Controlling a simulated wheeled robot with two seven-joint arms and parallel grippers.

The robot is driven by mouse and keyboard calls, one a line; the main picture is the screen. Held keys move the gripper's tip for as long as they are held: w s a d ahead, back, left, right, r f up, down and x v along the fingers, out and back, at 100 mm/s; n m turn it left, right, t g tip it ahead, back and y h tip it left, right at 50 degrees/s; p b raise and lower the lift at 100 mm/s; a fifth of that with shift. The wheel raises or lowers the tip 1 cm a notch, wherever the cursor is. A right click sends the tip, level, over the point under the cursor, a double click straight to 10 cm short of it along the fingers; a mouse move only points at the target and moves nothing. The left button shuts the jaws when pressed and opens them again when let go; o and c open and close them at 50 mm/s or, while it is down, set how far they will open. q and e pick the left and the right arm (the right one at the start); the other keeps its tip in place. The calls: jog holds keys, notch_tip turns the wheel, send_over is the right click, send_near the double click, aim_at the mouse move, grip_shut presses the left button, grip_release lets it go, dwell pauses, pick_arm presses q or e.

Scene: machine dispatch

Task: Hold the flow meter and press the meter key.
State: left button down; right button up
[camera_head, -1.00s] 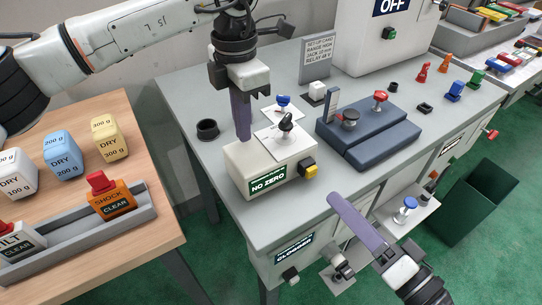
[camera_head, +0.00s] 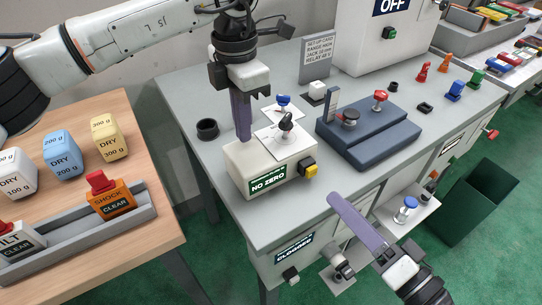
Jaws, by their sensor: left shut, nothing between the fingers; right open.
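A cream box with a green display reading "NO ZERO", which looks like the flow meter (camera_head: 236,172), sits near the front left of the grey bench. A yellow key (camera_head: 311,170) on a dark block is at its right side. My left gripper (camera_head: 244,136) is shut and empty, pointing down with its purple fingertips at the top of the cream box; I cannot tell whether they touch it. My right gripper (camera_head: 334,201) is open at the bench's front edge, right of and below the yellow key, apart from it. Its two fingers overlap in this view.
A white plate (camera_head: 268,134) with a blue and a black knob lies at the box's back. A black ring (camera_head: 207,129) is at the left. A wooden table (camera_head: 145,185) carries weight blocks and labelled switches.

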pick_arm(q)
jog(key=shift+f+b, duration=0.35)
jog(key=shift+f, duration=0.25)
pick_arm(e)
jog(key=shift+f, duration=0.4)
